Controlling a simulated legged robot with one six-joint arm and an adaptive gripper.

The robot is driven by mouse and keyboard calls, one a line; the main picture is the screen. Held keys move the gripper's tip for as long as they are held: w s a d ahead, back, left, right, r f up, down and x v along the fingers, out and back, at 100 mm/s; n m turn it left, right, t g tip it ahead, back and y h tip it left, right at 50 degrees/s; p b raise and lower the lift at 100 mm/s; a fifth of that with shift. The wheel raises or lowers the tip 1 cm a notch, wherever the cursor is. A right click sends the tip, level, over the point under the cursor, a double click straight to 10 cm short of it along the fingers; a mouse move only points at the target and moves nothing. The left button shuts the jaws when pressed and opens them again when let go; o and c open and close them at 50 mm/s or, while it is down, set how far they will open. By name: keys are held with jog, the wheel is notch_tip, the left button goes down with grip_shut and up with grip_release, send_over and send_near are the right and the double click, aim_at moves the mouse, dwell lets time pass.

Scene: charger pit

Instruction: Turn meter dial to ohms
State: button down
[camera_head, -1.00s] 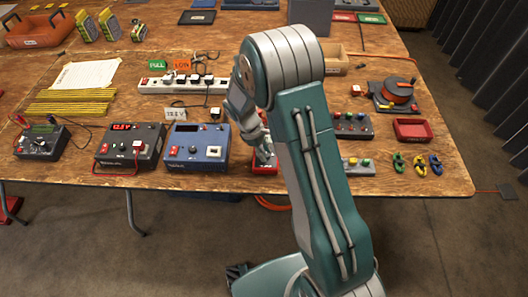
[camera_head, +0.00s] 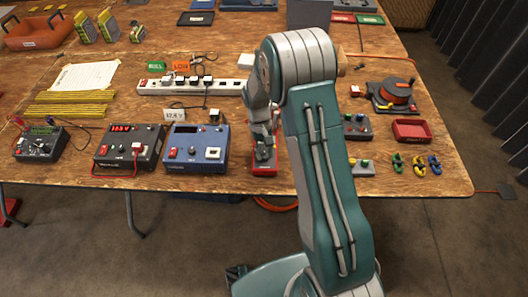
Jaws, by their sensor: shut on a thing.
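A small red unit (camera_head: 264,171), which looks like the meter, lies near the front edge of the table, just right of the blue box. My gripper (camera_head: 264,153) points down over it with its fingers closed at its upper face. The fingers are shut on the dial there. The dial itself is hidden by the fingers, so its pointer and markings cannot be read.
A white power strip (camera_head: 190,87) lies behind. A red tray (camera_head: 412,131) and small clips are at the right.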

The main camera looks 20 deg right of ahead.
jog(key=shift+s+f+m+y, duration=0.15)
jog(key=shift+m+y, duration=0.15)
jog(key=shift+m, duration=0.4)
jog(key=shift+c, duration=2)
grip_release()
jog(key=v, duration=1.2)
